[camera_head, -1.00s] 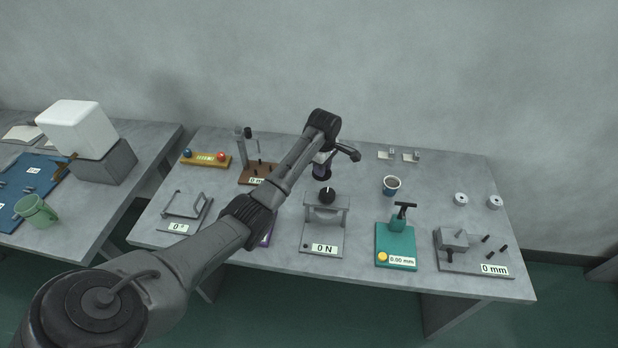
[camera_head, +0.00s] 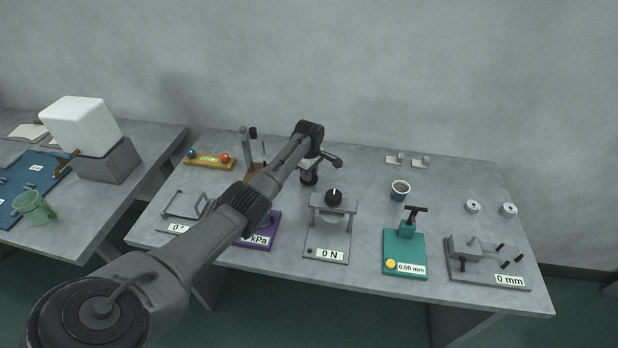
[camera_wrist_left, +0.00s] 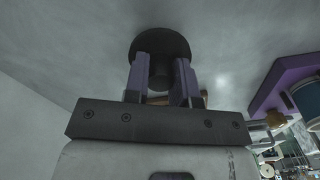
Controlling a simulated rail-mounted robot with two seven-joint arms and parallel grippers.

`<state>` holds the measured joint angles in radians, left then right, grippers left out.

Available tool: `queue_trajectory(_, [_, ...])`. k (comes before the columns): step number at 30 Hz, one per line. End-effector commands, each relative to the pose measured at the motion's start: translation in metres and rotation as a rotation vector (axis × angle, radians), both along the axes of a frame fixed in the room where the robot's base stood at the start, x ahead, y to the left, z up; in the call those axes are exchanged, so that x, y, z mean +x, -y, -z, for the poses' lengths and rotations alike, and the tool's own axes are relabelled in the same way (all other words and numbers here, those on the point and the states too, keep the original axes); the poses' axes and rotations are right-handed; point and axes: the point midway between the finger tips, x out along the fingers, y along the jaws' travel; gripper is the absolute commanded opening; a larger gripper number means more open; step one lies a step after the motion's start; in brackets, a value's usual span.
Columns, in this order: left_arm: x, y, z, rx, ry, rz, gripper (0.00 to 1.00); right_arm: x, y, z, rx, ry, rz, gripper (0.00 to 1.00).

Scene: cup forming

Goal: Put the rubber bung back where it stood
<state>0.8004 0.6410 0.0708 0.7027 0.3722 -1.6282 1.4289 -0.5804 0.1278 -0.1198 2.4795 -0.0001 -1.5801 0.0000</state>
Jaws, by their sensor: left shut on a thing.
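My left gripper (camera_wrist_left: 161,82) is shut on the rubber bung (camera_wrist_left: 160,44), a dark round piece with a wide disc and a narrower part between the two purple fingers. In the head view my left gripper (camera_head: 308,178) is over the back middle of the table, behind the grey 0 N press. The bung is small and dark there, and I cannot tell its height above the table. The purple kPa device (camera_head: 262,240) is partly hidden behind my left arm. In the wrist view the purple device (camera_wrist_left: 275,85) shows at the right with a blue vessel (camera_wrist_left: 309,98). My right gripper is not in view.
The grey 0 N press (camera_head: 328,240) with its black knob stands in front of my gripper. A cup (camera_head: 400,190), a teal gauge (camera_head: 405,255) and a grey 0 mm fixture (camera_head: 485,265) stand to the right. Bare table lies between gripper and cup.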

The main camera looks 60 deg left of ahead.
Motion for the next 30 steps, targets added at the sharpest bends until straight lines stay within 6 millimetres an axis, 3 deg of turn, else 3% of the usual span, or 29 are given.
queue_trajectory(3, [0.0001,0.0000,0.0129,0.000,0.001,0.000,0.00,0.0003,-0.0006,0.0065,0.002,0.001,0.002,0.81])
queue_trajectory(15, [0.0000,0.0002,0.0159,-0.001,0.000,-0.001,0.00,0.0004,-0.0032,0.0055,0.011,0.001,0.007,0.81])
queue_trajectory(16, [0.0000,0.0001,0.0153,-0.001,0.001,0.000,0.27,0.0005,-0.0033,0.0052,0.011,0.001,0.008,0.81])
queue_trajectory(18, [0.0000,0.0002,0.0152,0.000,0.001,0.000,0.34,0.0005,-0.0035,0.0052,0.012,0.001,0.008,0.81])
queue_trajectory(23, [0.0000,0.0002,0.0152,0.000,0.001,0.000,0.49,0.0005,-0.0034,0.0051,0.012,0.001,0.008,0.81])
queue_trajectory(30, [0.0000,0.0002,0.0146,0.000,0.001,0.000,0.50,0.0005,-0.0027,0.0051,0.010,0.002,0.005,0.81])
